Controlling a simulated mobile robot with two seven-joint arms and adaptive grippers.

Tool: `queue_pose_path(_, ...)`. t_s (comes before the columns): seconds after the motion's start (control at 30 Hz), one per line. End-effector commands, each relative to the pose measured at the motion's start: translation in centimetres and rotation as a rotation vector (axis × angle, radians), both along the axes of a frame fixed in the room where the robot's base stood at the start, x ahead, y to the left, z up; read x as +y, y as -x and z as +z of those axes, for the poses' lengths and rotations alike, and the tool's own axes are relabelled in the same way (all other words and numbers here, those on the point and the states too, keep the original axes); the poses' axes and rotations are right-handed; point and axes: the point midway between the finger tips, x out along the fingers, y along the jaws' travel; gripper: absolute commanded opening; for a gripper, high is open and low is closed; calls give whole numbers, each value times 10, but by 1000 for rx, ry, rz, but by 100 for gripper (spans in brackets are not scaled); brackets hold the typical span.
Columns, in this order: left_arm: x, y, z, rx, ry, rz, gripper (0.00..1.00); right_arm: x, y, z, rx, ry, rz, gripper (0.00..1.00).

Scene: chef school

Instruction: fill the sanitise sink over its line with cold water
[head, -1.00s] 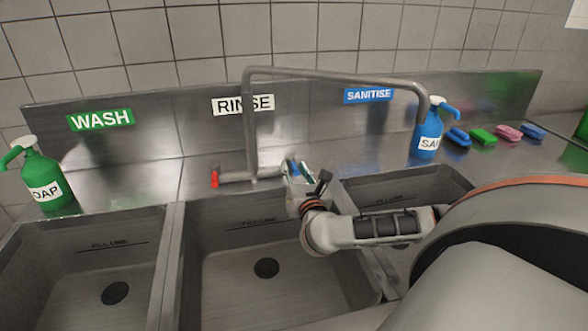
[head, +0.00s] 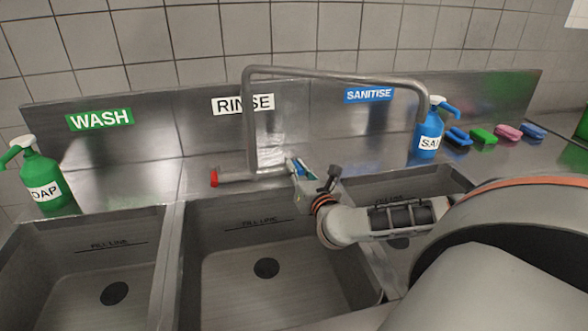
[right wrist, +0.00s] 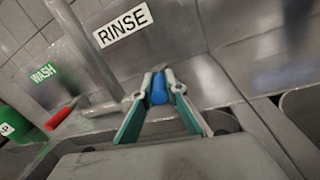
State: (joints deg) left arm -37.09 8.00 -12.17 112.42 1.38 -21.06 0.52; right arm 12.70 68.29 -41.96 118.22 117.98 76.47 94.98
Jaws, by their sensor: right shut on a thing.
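The blue cold tap handle (right wrist: 159,88) is between the fingers of my right gripper (head: 302,168), which is shut on it behind the rinse sink. The right wrist view also shows these fingers on both sides of the handle. The tap's spout (head: 340,75) rises and reaches right, its end at the blue spray bottle above the back of the sanitise sink (head: 437,180). My right arm hides much of that sink; a drain and bare grey metal show, and I make out no water stream. My left gripper is out of view.
The red hot handle (head: 213,178) is left of the tap. The rinse sink (head: 215,235) and wash sink (head: 60,240) look empty. A green soap bottle (head: 42,180) stands left, a blue sanitiser bottle (head: 428,140) right, with several sponges (head: 484,136) beyond.

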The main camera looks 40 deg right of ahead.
Motion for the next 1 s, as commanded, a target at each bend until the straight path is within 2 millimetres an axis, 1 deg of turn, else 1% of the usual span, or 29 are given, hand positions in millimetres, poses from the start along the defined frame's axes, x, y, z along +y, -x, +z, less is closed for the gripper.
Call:
queue_pose_path(0.03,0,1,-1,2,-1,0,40,-5,2,-1,4,8,26,0)
queue_pose_path(0.13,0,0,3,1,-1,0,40,-8,2,3,0,6,86,0)
queue_pose_path(0.27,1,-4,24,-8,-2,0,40,-7,1,10,-8,2,154,0)
queue_pose_path(0.4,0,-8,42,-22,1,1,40,-6,1,7,-5,0,197,0)
queue_pose_path(0.47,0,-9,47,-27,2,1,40,-7,1,6,-3,1,207,0)
queue_pose_path(0.57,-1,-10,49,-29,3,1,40,-6,1,3,0,-1,216,0)
queue_pose_path(0.83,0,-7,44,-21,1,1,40,-6,1,1,0,0,217,0)
queue_pose_path(0.87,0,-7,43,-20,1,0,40,-6,1,1,0,0,217,15)
queue_pose_path(0.9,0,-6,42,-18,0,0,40,-6,1,1,1,-1,217,25)
queue_pose_path(0.93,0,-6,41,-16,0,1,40,-6,1,1,1,-1,217,30)
queue_pose_path(1.0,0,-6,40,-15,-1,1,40,-6,2,1,1,-1,217,30)
